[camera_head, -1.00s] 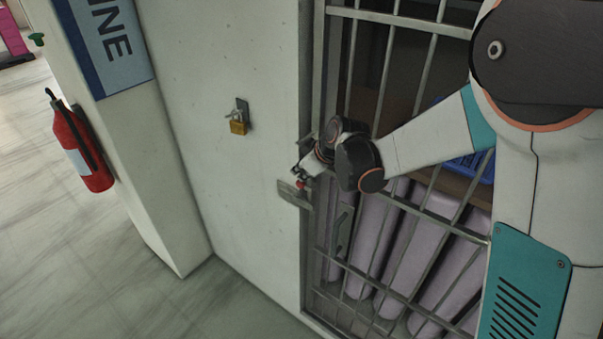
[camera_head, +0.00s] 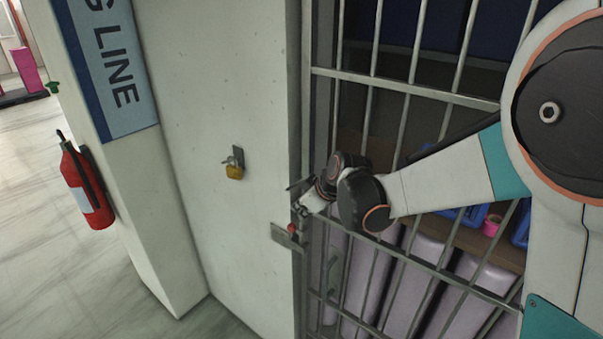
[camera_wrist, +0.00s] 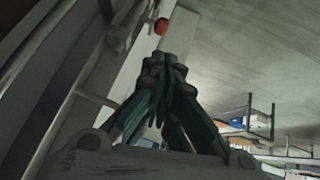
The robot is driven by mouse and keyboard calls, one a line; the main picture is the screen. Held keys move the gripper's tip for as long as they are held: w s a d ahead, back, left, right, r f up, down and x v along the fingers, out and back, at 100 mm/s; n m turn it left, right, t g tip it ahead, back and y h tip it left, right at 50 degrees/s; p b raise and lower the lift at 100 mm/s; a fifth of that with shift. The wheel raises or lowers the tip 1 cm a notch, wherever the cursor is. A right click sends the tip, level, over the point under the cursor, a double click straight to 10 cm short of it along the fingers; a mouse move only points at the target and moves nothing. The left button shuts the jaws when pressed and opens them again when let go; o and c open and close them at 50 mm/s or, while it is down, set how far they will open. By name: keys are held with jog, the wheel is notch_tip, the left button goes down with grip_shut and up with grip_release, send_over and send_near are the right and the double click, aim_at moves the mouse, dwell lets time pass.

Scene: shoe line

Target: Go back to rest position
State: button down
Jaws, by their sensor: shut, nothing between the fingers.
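My gripper (camera_wrist: 165,65) is shut and empty in the wrist view, its dark fingers drawn together at the tips. The knob also shows in the wrist view (camera_wrist: 161,26), just beyond the fingertips. I cannot tell whether the fingers touch it.
A brass padlock (camera_head: 234,172) hangs on the white wall left of the gate. A red fire extinguisher (camera_head: 86,187) is mounted further left, below a blue and white sign (camera_head: 112,68). Lilac rolls (camera_head: 408,275) and blue crates (camera_head: 468,215) lie behind the bars. Floor at left is clear.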

jog(key=s+d+f+m+h+b, duration=0.25)
jog(key=s+d+m+b, duration=0.35)
jog(key=s+d+b, duration=0.8)
jog(key=s+d+f+m+b, duration=0.1)
jog(key=s+d+f+b, duration=0.1)
jog(key=s, duration=0.3)
jog(key=s+d+f+m+t+h+b, duration=0.1)
jog(key=s+f+m+b, duration=0.1)
jog(key=s+f, duration=0.3)
jog(key=s+d+f+m+h+b, duration=0.1)
jog(key=s+d+f+m+b, duration=0.1)
jog(key=s+f+b, duration=0.2)
jog(key=shift+s+d, duration=0.3)
jog(key=shift+s, duration=0.4)
